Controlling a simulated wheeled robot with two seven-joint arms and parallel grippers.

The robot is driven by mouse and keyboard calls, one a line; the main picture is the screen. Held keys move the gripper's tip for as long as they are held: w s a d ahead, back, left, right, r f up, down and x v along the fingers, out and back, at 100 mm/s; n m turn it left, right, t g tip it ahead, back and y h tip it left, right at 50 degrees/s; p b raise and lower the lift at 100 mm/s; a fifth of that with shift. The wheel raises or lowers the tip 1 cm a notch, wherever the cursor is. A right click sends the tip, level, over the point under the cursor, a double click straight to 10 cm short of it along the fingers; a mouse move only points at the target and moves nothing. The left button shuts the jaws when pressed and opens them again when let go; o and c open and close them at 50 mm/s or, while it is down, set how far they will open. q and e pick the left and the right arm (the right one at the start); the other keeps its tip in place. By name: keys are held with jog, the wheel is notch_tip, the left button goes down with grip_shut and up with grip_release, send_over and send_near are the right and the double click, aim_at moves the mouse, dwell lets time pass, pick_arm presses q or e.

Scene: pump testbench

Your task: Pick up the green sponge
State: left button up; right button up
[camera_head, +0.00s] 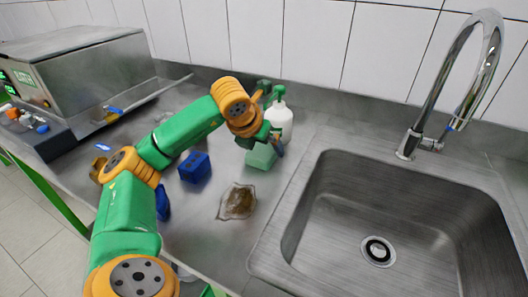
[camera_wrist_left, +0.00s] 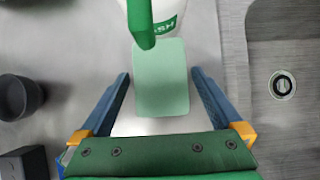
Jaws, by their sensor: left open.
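The green sponge (camera_head: 262,156) is a pale green block on the steel counter, left of the sink and in front of a white bottle. My left gripper (camera_head: 277,148) is over it in the head view, covering part of it. In the left wrist view the sponge (camera_wrist_left: 162,82) lies between the two blue fingers of the left gripper (camera_wrist_left: 160,85). The fingers are open, with a gap on each side of the sponge. My right gripper is not in view.
A white bottle (camera_head: 281,122) with a green pump top stands just behind the sponge. The sink (camera_head: 300,205) and chrome faucet (camera_head: 436,100) are to the right. A blue block (camera_head: 195,168) and a brown patch (camera_head: 238,202) are on the counter. A steel machine (camera_head: 85,75) stands at left.

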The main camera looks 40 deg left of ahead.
pick_arm(q)
jog(key=shift+w+a+f, duration=0.1)
jog(key=shift+w+f, duration=0.25)
jog(key=shift+f, duration=0.15)
jog(key=c, duration=1.3)
notch_tip(320, 180, up, 3)
jog(key=shift+r, duration=0.2)
jog(key=s+r, duration=0.3)
jog(key=s, duration=0.1)
jog(key=s+d+r+p, duration=0.1)
jog(key=s+r, duration=0.2)
jog(key=s, duration=0.2)
jog(key=s+d+r, duration=0.1)
jog(key=s+r, duration=0.2)
jog(key=s, duration=0.2)
jog(key=shift+d+r, duration=0.1)
jog(key=shift+r, duration=0.25)
